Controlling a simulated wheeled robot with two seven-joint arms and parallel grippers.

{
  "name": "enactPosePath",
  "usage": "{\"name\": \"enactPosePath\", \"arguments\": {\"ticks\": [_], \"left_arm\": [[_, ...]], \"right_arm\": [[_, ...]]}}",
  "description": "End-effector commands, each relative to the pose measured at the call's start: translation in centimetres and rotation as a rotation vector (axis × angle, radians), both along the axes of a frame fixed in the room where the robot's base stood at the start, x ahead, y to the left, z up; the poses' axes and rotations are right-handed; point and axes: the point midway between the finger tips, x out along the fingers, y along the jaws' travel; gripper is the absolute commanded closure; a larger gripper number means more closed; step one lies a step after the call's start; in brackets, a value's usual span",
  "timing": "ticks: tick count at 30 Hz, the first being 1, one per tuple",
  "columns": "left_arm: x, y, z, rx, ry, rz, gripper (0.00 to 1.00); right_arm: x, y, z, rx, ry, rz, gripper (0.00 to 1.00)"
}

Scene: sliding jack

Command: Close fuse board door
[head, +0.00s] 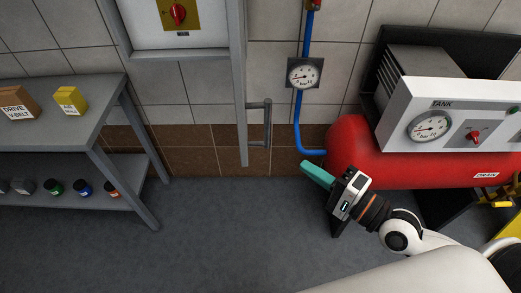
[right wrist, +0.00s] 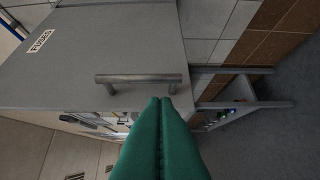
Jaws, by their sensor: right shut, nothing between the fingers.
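The fuse board (head: 185,50) is on the tiled wall at the top of the head view, with a red MAIN switch (head: 177,13) inside. Its grey door (head: 240,80) stands open, seen nearly edge-on, with a bar handle (head: 267,125) on its right side. In the right wrist view the door's outer face (right wrist: 125,40) shows a FUSES label and the handle (right wrist: 138,78). My right gripper (head: 304,164) is shut and empty, to the right of the handle and apart from it in the head view. Its green fingertips (right wrist: 160,100) appear just below the handle in the wrist view. My left gripper is out of view.
A grey shelf table (head: 70,112) with boxes and small jars stands at the left. A red tank (head: 350,150) with a gauge panel (head: 455,115) is at the right. A blue pipe (head: 298,115) with a gauge (head: 303,74) runs down the wall. The floor between is clear.

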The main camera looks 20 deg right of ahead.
Motion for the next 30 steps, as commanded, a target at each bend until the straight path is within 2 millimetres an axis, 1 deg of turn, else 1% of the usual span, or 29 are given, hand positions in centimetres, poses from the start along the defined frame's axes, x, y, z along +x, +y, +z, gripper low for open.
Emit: {"name": "enactPosePath", "arguments": {"ticks": [1, 5, 14, 18, 21, 25, 30], "left_arm": [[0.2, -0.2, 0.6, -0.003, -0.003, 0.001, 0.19], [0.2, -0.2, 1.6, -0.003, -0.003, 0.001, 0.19], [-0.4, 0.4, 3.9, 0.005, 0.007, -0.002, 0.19], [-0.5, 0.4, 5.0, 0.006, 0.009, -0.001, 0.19], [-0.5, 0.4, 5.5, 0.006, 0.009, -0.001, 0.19], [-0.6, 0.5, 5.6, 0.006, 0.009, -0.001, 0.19], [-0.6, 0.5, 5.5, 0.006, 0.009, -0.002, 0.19]], "right_arm": [[0.7, 0.4, 0.5, 0.005, -0.006, -0.001, 1.00], [2.5, 1.5, 0.6, 0.005, -0.005, -0.002, 1.00], [7.3, 4.6, 0.6, 0.002, -0.003, 0.001, 1.00], [7.7, 6.8, 0.5, 0.003, -0.001, 0.002, 1.00], [7.9, 7.7, 0.3, 0.002, 0.000, 0.001, 1.00], [8.0, 8.3, 0.1, -0.002, -0.001, 0.002, 1.00], [8.0, 8.4, 0.0, -0.003, -0.002, 0.002, 1.00]]}}
